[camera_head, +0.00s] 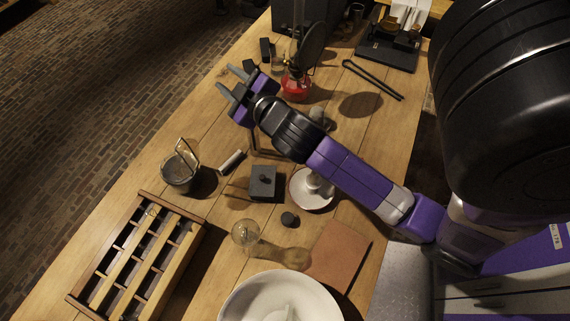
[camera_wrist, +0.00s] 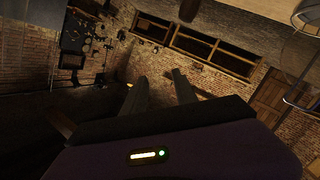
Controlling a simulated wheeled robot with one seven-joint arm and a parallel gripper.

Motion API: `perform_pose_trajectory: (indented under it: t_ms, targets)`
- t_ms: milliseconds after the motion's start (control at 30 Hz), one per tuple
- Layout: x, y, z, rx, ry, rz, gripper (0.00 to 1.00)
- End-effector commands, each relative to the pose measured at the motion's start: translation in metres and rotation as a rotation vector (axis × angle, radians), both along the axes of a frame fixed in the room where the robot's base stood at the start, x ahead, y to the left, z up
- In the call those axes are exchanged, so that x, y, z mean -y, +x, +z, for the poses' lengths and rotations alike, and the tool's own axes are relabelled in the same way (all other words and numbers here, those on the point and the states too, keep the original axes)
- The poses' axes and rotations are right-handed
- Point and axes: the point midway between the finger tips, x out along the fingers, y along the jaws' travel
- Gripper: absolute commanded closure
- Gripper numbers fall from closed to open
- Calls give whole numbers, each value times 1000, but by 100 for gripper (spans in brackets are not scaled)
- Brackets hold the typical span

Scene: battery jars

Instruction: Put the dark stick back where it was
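I cannot tell for sure which thing is the dark stick. A short dark upright piece (camera_head: 265,50) stands near the table's far left edge in the head view. A long thin dark item, bent like tongs (camera_head: 372,80), lies on the wood at the upper right. My gripper (camera_head: 228,80) is raised over the table's left edge, to the left of the red-based lamp. Its two grey fingers are apart with nothing visible between them. The wrist view also shows the spread fingers (camera_wrist: 157,88), pointing at the room and not at the table.
A slotted wooden rack (camera_head: 195,230), a glass jar (camera_head: 178,171), a dark square box (camera_head: 263,183), a saucer (camera_head: 297,192), a white bowl (camera_head: 235,297) and a brown board (camera_head: 340,253) crowd the near table (camera_head: 225,258). The red-based lamp (camera_head: 296,88) stands close to my gripper.

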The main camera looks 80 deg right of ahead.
Motion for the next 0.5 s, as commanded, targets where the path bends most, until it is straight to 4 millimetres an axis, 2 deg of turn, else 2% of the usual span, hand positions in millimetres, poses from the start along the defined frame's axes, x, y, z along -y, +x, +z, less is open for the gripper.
perform_pose_trajectory:
  t_ms: [33,100,233,367,500]
  targets:
    - [-24,-8,-15,-16,18,73,66]
    - [-58,-18,-29,-19,51,168,66]
    - [-120,-47,-50,-13,145,322,66]
    - [-178,-84,-59,8,267,439,66]
    - [-229,-128,-55,48,416,514,66]
